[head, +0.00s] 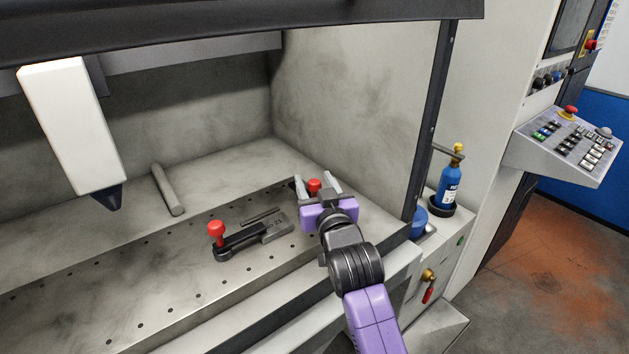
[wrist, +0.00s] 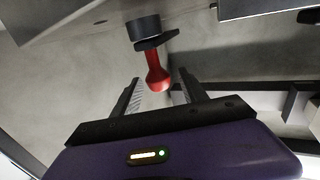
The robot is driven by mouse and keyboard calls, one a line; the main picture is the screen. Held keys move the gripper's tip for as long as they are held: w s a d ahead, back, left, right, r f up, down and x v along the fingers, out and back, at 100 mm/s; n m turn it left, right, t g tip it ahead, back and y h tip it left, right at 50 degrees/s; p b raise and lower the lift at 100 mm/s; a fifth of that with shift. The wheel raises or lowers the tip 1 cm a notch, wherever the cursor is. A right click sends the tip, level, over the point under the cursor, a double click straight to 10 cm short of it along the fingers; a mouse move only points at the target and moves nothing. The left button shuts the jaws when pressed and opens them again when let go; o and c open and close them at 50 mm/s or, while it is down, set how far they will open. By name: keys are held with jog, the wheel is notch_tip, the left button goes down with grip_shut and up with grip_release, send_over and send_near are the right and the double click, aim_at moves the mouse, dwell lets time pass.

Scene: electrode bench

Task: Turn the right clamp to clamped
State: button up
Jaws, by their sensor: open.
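The right clamp's red knob (head: 314,185) shows between the fingertips of my gripper (head: 317,187) in the head view. In the wrist view the red handle (wrist: 157,72) stands just beyond and between the tips of my open gripper (wrist: 158,88), with a dark round pivot (wrist: 145,28) behind it. I cannot tell whether the fingers touch it. My gripper hides most of this clamp in the head view. The left clamp (head: 240,240) has a red knob (head: 216,230) and a dark arm lying along its block.
The perforated bench (head: 150,285) is mostly clear. A grey bar (head: 167,190) lies at the back. A white machine head (head: 75,125) hangs at left. The enclosure's right wall and dark post (head: 430,120) stand close to my gripper. A blue bottle (head: 446,185) stands outside.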

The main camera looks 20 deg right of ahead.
jog(key=shift+w, duration=0.15)
grip_shut()
dwell(1.4)
